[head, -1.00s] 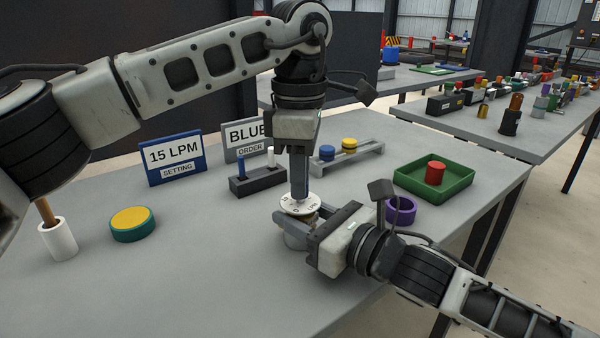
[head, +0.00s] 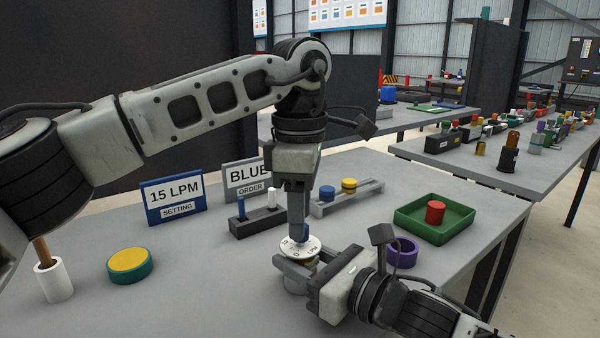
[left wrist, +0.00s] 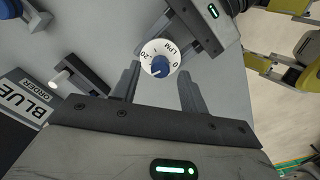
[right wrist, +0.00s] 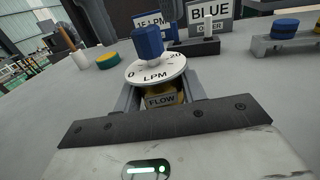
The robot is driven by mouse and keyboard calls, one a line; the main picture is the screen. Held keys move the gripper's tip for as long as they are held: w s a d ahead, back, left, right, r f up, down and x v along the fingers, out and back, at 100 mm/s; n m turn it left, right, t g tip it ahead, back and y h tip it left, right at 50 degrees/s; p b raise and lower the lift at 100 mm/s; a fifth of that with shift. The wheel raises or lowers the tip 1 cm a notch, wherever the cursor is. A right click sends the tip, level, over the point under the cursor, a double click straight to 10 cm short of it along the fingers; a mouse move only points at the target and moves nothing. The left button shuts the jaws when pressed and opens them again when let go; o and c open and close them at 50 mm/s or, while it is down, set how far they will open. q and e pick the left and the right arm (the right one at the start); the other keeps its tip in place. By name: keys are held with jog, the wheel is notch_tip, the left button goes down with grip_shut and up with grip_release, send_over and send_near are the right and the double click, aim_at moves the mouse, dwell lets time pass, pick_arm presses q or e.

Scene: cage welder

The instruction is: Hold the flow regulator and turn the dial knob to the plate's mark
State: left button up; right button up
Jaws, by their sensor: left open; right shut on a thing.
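The flow regulator has a white round dial plate (right wrist: 156,70) marked 0, 20 and LPM, a blue dial knob (right wrist: 149,42) on top and a yellow body (right wrist: 163,98) labelled FLOW. My right gripper (head: 288,272) is shut on that body, holding it upright near the table's front. My left gripper (head: 298,236) points straight down over the dial, fingers open. In the left wrist view the knob (left wrist: 160,66) lies between the spread fingertips, with a pale line toward its lower left. Whether a finger touches the knob cannot be told.
A blue sign (head: 173,200) reads 15 LPM SETTING, beside a grey BLUE ORDER sign (head: 243,177). A dark holder (head: 258,222) with pegs stands behind the regulator. A purple ring (head: 402,252) and green tray (head: 436,230) stand right.

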pick_arm(q)
notch_tip(320, 180, up, 11)
jog(key=shift+f, duration=0.15)
dwell(0.4)
pick_arm(e)
jog(key=o, duration=1.2)
jog(key=shift+o, duration=0.2)
jog(key=shift+v, duration=3.5)
jog(key=o, duration=0.5)
